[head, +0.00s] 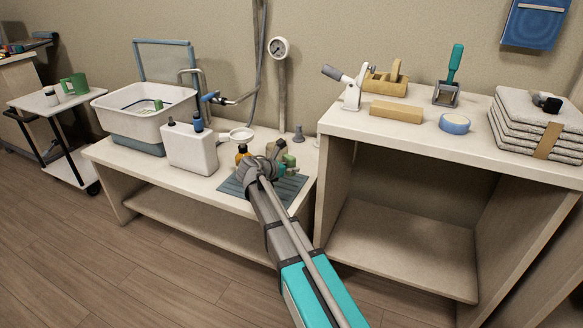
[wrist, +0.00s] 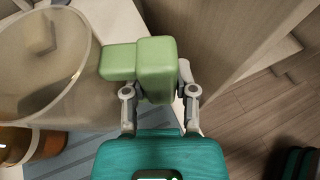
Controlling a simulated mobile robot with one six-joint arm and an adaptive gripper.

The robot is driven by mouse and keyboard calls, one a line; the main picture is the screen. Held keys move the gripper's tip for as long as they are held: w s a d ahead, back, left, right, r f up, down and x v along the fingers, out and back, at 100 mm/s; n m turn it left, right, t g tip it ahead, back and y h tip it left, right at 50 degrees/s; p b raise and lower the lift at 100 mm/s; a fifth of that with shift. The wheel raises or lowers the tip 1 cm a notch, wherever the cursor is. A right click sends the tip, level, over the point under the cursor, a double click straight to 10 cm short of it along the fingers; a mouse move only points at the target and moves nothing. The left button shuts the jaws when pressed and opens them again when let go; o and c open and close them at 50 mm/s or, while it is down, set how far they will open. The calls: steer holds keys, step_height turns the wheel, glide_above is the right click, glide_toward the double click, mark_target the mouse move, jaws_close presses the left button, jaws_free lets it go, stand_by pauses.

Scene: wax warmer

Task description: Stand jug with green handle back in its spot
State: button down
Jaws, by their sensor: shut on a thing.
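The jug (wrist: 40,75) shows at the left of the wrist view as a wide, translucent grey-beige body with a round rim. Its blocky green handle (wrist: 155,68) sits between the two fingers of my gripper (wrist: 158,95), which is shut on it. In the head view my gripper (head: 272,166) is over the right part of the low bench, and a bit of the green handle (head: 290,160) shows beside it. My arm hides most of the jug there. I cannot tell whether its base touches the bench.
A blue-grey ribbed mat (head: 232,187) lies under my arm. An amber bottle (head: 241,151) stands close by, also at the wrist view's lower left (wrist: 46,146). A taller shelf (head: 420,125) rises right.

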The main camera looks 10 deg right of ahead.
steer(key=shift+s+f+b, duration=0.1)
steer(key=shift+f+b, duration=0.2)
steer(key=shift+f, duration=0.2)
steer(key=shift+f, duration=0.15)
steer(key=shift+f+b, duration=2.7)
steer(key=shift+b, duration=0.15)
steer(key=shift+f+b, duration=0.65)
stand_by(0.5)
steer(key=shift+c, duration=1.7)
jaws_free()
steer(key=shift+s+a+r, duration=0.15)
steer(key=shift+a, duration=0.15)
